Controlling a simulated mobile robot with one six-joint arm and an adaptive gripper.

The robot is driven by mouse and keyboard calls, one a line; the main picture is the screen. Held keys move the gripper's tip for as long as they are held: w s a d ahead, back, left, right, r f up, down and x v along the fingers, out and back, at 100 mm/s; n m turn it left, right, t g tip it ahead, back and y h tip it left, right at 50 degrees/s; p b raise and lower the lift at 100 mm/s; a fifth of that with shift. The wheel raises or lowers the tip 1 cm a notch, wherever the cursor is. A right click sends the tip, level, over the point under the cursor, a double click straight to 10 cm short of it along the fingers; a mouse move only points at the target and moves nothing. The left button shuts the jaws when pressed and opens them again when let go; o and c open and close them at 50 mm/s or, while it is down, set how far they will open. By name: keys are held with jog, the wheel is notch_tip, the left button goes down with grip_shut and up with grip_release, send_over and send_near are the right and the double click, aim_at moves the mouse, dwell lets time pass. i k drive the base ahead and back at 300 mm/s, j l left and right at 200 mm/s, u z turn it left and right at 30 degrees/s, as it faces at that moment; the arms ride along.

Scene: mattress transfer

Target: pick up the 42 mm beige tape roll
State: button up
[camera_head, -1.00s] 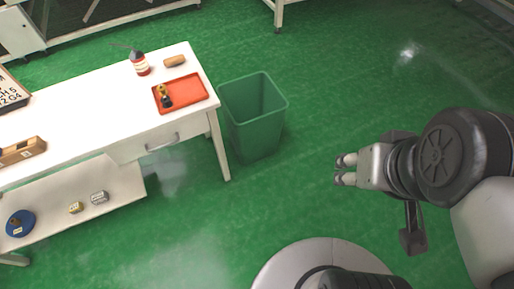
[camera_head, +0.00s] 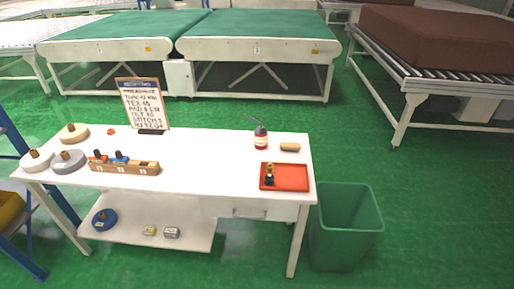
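A beige tape roll (camera_head: 73,134) lies flat at the back left of the white table (camera_head: 200,152). A whitish roll (camera_head: 36,160) and a grey roll (camera_head: 68,162) lie in front of it at the table's left end. I cannot read sizes on the rolls. A blue roll (camera_head: 104,219) lies on the lower shelf. My gripper is not in view now.
A wooden holder (camera_head: 124,168), sign board (camera_head: 144,105), red bottle (camera_head: 260,138), brush-like brown item (camera_head: 290,147) and red tray (camera_head: 285,177) stand on the table. A green bin (camera_head: 345,225) is at its right. Green floor is open further right.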

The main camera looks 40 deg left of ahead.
aim_at(73, 134)
jog(key=u, duration=2.25)
jog(key=i+j+u, duration=0.1)
jog(key=i+j, duration=0.45)
jog(key=i, duration=0.3)
jog(key=i+j+u, duration=0.15)
jog(key=i+j, duration=0.35)
jog(key=i, duration=0.35)
jog(key=i+j+u, duration=0.15)
jog(key=i, duration=0.3)
jog(key=j, duration=0.1)
